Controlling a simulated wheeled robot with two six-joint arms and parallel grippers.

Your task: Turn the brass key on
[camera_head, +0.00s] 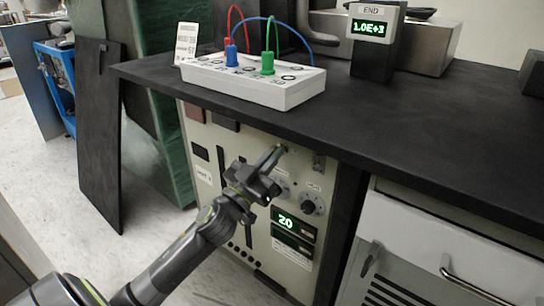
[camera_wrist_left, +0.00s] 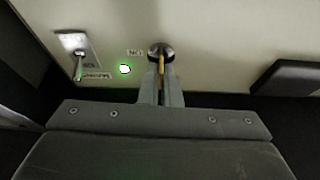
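The brass key (camera_wrist_left: 161,66) stands edge-on in a round dark lock (camera_wrist_left: 160,49) on the pale control panel. In the wrist view it shows as a thin yellow strip between the two fingers of my left gripper (camera_wrist_left: 161,80). The fingers are close together and appear shut on the key. In the head view my left gripper (camera_head: 278,155) reaches the upper part of the panel (camera_head: 225,150), and its fingers hide the key there. A green lamp (camera_wrist_left: 124,69) glows left of the lock. My right gripper is not in view.
A metal toggle switch (camera_wrist_left: 79,58) sits left of the lamp. Below the lock, the panel has a knob (camera_head: 312,204) and a green display (camera_head: 287,222). The black bench top (camera_head: 400,115) overhangs the panel and carries a white box (camera_head: 255,85) with plugged cables.

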